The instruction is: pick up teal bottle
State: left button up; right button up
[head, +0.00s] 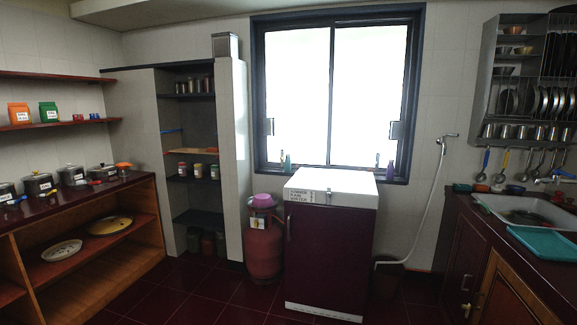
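A small teal bottle (288,163) stands upright at the window sill, behind the left part of the white-topped cabinet. Its lower part is close to or behind the cabinet's back edge. A thin bottle-like thing (282,157) is right beside it on the left. Another small bluish bottle-like thing (390,171) stands on the sill at the right end of the window; its exact colour is too small to tell. Neither of my grippers shows in the head view.
The dark red cabinet with a white top (333,186) stands below the window, its top mostly clear. A red gas cylinder (264,243) stands left of it. A counter with a sink (522,209) is at right, a wooden shelf unit (92,206) at left. The tiled floor (190,297) between is open.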

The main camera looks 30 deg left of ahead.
aim_at(287, 161)
jog(key=i+j, duration=0.15)
jog(key=j, duration=0.2)
jog(key=i+j, duration=0.1)
jog(key=j, duration=0.25)
jog(key=i+j, duration=0.15)
jog(key=j, duration=0.2)
jog(key=i+j+z, duration=0.1)
jog(key=j, duration=0.25)
jog(key=i+j, duration=0.1)
jog(key=j, duration=0.25)
jog(key=i+j, duration=0.15)
jog(key=j, duration=0.2)
